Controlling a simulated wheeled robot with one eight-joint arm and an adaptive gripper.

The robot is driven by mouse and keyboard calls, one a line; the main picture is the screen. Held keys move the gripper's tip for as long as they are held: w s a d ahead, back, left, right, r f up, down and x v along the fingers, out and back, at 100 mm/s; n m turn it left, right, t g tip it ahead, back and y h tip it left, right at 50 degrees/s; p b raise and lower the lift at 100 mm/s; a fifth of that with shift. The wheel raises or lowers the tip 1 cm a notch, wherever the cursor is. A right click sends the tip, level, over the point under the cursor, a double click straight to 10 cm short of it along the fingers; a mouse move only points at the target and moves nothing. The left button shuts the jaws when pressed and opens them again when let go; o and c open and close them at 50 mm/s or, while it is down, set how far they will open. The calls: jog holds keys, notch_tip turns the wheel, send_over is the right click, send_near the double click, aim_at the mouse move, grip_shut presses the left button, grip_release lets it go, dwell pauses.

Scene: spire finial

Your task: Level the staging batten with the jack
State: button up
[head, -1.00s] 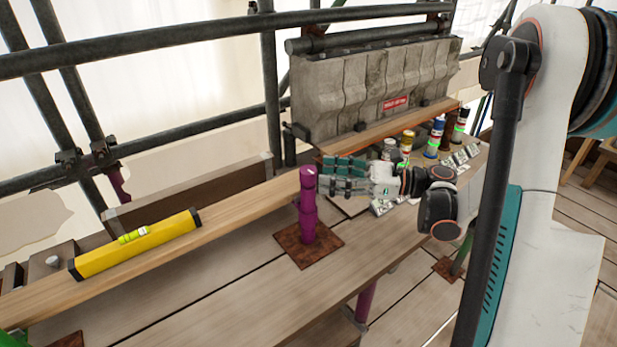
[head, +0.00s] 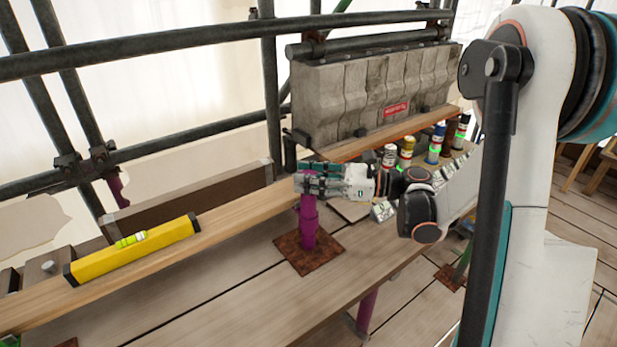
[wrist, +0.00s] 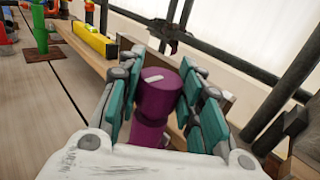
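The purple screw jack (head: 309,222) stands upright on a rusty square base plate (head: 290,256) on the deck, beside the wooden batten (head: 222,211). A yellow spirit level (head: 135,248) with a green vial lies on the batten. My gripper (head: 312,180) is at the jack's head. In the wrist view, the fingers of my gripper (wrist: 165,85) stand apart on either side of the purple jack head (wrist: 158,95), which has a white mark on top. I cannot tell whether the fingers touch it. The yellow level (wrist: 95,42) also shows there, farther off.
A grey stone block (head: 375,90) with a red label stands behind. Several capped canisters (head: 406,152) stand to the right of my gripper. Scaffold tubes (head: 200,42) cross the back. A brown board (head: 190,197) stands behind the batten.

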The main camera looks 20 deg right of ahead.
jog(key=shift+m+t+h, duration=0.3)
jog(key=shift+m+t, duration=0.1)
jog(key=shift+t, duration=0.1)
